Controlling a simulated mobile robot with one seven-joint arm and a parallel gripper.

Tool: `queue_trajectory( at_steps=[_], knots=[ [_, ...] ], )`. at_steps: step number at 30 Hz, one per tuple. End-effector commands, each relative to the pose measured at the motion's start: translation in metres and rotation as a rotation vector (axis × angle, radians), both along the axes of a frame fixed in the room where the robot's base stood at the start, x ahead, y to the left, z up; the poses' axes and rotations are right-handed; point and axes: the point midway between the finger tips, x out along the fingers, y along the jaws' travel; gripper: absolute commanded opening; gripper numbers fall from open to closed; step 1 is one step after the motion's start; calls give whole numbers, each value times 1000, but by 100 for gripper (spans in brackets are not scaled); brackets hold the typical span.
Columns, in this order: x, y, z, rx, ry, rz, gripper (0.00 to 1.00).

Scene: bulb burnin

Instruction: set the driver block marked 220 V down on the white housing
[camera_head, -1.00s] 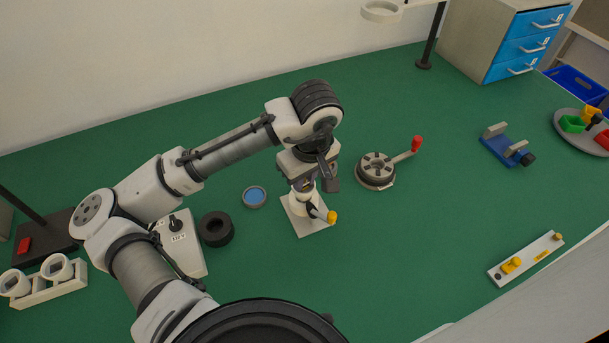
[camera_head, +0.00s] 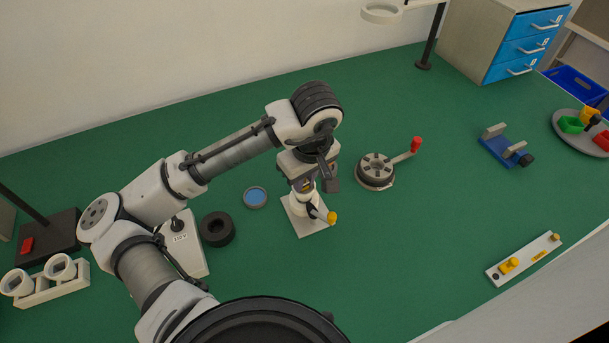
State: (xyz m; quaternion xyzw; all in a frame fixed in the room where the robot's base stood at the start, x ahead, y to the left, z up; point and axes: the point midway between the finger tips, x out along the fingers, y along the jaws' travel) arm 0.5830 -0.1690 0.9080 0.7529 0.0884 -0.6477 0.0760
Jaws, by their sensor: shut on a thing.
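My gripper (camera_head: 303,182) points down over a small grey plate (camera_head: 312,229) in the middle of the table. It is shut on a small dark block (camera_head: 304,187), mostly hidden by the fingers; no 220 V marking can be read. Just below is a white round part (camera_head: 305,200), likely the white housing, upright on the plate beside a yellow-tipped lever (camera_head: 331,217). I cannot tell whether the block touches it.
A round grey fixture with a red-knobbed crank (camera_head: 376,172) stands right of the plate. A blue-topped dish (camera_head: 255,197), a black ring (camera_head: 217,229) and a grey switch box (camera_head: 190,255) lie to the left.

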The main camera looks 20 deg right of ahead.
Motion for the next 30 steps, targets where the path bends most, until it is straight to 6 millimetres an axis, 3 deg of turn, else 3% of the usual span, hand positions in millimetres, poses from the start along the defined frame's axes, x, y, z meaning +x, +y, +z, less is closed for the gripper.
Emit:
queue_trajectory(
  at_steps=[1,2,6,13,17,18,30],
  knots=[
    [0,0,0,0,0,-1,0],
    [0,0,0,0,1,-1,22],
    [0,0,0,0,1,-1,38],
    [-1,0,1,0,1,-1,38],
    [-2,-1,12,-2,-2,-2,39],
    [-3,-1,19,-2,-3,-2,43],
    [-15,-4,103,1,-5,-1,43]
  ],
)
